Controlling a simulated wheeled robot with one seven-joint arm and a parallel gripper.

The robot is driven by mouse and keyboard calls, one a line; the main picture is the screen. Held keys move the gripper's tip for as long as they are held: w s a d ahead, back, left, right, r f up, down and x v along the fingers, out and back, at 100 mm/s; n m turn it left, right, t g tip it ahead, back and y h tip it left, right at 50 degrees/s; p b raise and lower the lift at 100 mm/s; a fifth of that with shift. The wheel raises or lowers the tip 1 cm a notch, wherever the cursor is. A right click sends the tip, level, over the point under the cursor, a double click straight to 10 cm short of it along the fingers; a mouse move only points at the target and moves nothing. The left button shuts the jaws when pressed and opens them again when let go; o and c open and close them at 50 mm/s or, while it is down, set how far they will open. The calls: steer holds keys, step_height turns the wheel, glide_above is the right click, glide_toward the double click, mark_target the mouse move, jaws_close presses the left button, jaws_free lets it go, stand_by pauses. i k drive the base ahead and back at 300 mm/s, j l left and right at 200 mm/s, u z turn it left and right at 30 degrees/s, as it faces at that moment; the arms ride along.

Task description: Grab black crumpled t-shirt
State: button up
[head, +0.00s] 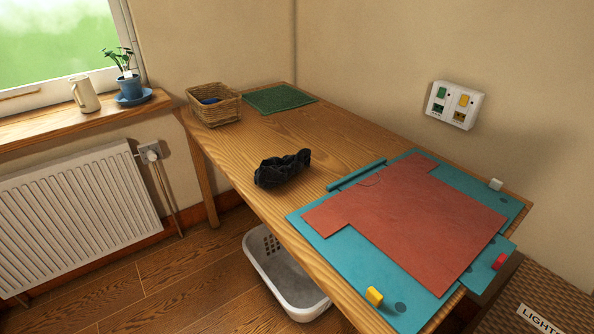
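The black crumpled t-shirt (281,169) lies in a small heap on the wooden table (228,148), near its front edge. It sits to the left of the teal folding board and touches nothing but the table top. My gripper does not show in the head view, so I cannot see whether it is open or shut.
A teal board with a red shirt-shaped panel (410,215) covers the table's right part. A wicker basket (214,104) and green mat (279,98) are at the far end. A white laundry basket (283,275) stands on the floor below. Table around the t-shirt is clear.

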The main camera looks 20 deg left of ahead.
mark_target(273, 172)
steer(key=i+j, duration=0.15)
steer(key=j, duration=0.2)
steer(key=i+j+z, duration=0.1)
steer(key=j, duration=0.25)
steer(key=i+j, duration=0.15)
steer(key=j, duration=0.2)
steer(key=i+j+z, duration=0.1)
steer(key=j, duration=0.25)
steer(key=i+j, duration=0.1)
steer(key=j, duration=0.25)
steer(key=j+z, duration=0.2)
steer(key=j, duration=0.8)
steer(key=i, duration=0.15)
